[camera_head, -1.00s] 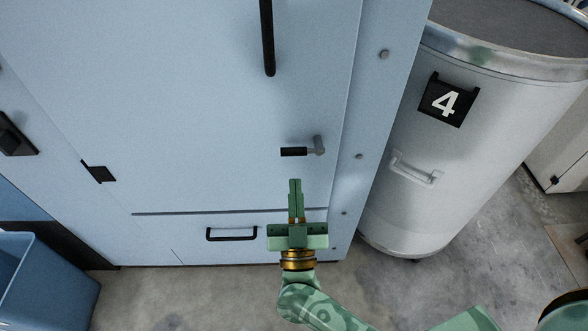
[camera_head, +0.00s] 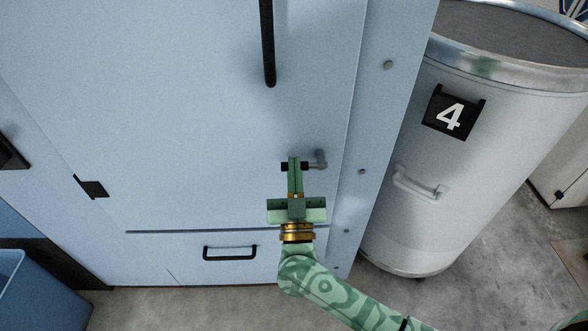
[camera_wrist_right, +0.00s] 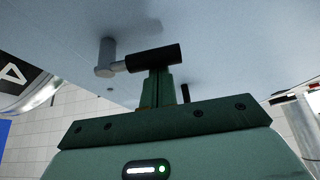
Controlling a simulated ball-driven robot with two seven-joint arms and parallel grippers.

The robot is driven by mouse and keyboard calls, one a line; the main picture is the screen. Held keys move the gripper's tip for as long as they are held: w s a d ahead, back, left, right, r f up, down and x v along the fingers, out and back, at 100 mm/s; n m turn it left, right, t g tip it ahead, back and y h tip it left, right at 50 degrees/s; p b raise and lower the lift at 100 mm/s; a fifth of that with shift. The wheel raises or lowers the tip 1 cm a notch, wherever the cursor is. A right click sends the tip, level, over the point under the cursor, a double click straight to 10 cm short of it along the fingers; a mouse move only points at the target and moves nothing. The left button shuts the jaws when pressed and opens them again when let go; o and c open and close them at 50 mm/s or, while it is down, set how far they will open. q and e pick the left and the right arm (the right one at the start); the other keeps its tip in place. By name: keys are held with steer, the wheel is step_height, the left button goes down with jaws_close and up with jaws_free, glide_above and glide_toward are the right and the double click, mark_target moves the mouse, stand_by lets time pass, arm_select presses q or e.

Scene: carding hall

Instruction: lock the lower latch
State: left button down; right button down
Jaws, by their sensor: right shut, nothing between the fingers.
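The lower latch (camera_head: 318,160) is on the pale blue door, near its right edge. It has a grey pivot and a black grip that points left, roughly level. In the right wrist view the latch's black grip (camera_wrist_right: 153,59) crosses just beyond my fingertips. My right gripper (camera_head: 295,163) is shut and empty. In the head view its fingertips overlap the black grip and hide its middle. In the right wrist view the shut fingers (camera_wrist_right: 158,82) reach up to the grip; I cannot tell whether they touch it. My left gripper is not in view.
A long black door handle (camera_head: 268,45) hangs above the latch. A black drawer handle (camera_head: 230,253) is below left. A grey drum (camera_head: 400,150) marked 4 stands close on the right. A blue bin (camera_head: 40,295) is at lower left.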

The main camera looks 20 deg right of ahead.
arm_select(q)
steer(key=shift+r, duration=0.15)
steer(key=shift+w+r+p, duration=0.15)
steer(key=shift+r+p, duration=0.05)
steer(key=shift+p, duration=0.2)
arm_select(e)
steer(key=shift+n+y, duration=0.4)
steer(key=shift+n, duration=0.2)
